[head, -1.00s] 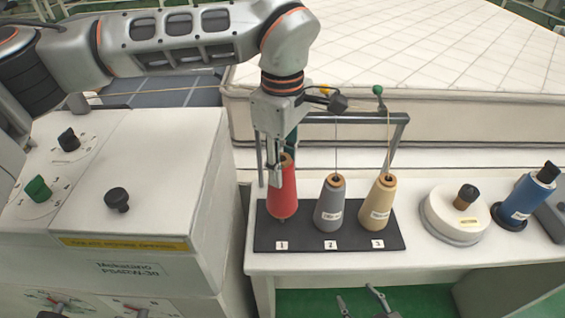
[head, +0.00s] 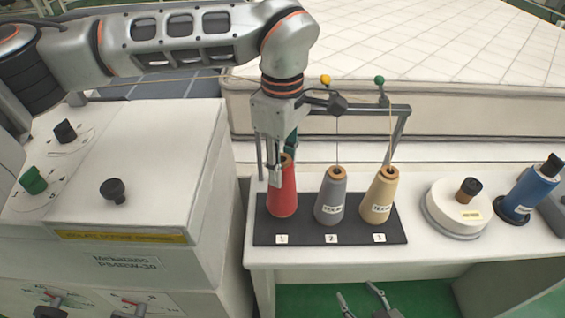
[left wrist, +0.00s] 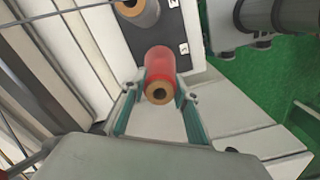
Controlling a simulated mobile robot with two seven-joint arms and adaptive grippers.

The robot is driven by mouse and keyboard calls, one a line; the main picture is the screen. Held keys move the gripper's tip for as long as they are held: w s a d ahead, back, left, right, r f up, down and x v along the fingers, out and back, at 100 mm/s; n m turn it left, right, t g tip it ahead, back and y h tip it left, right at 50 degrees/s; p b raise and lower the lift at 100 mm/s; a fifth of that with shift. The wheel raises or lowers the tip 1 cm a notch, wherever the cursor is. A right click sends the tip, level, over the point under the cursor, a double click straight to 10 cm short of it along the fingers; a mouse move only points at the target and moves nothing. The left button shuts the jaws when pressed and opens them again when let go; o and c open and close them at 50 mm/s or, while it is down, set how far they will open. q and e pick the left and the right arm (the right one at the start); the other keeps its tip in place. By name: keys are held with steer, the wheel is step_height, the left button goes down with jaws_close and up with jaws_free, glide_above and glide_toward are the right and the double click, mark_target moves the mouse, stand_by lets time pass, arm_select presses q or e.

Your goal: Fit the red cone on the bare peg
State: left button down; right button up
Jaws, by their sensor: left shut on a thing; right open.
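The red cone (head: 283,200) is upright over position 1 of the black board (head: 325,234), its lower end at or very close to the board. The peg beneath it is hidden. My left gripper (head: 277,178) is shut on the upper part of the cone. In the left wrist view, the red cone (left wrist: 160,65) lies between the two teal fingers of my left gripper (left wrist: 160,90), its tan top ring facing the camera. My right gripper (head: 362,300) is open and empty at the bottom edge, below the table front.
A grey cone (head: 330,200) stands at position 2 and a cream cone (head: 379,200) at position 3, close to the right. A metal thread frame (head: 365,107) stands behind. A white round device (head: 450,210) and blue spool (head: 530,188) are further right.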

arm_select(q)
steer(key=shift+f+b, duration=0.9)
steer(key=shift+f, duration=0.8)
steer(key=c, duration=1.5)
jaws_free()
steer(key=shift+o, duration=0.2)
steer(key=shift+r, duration=0.1)
step_height(320, 180, up, 12)
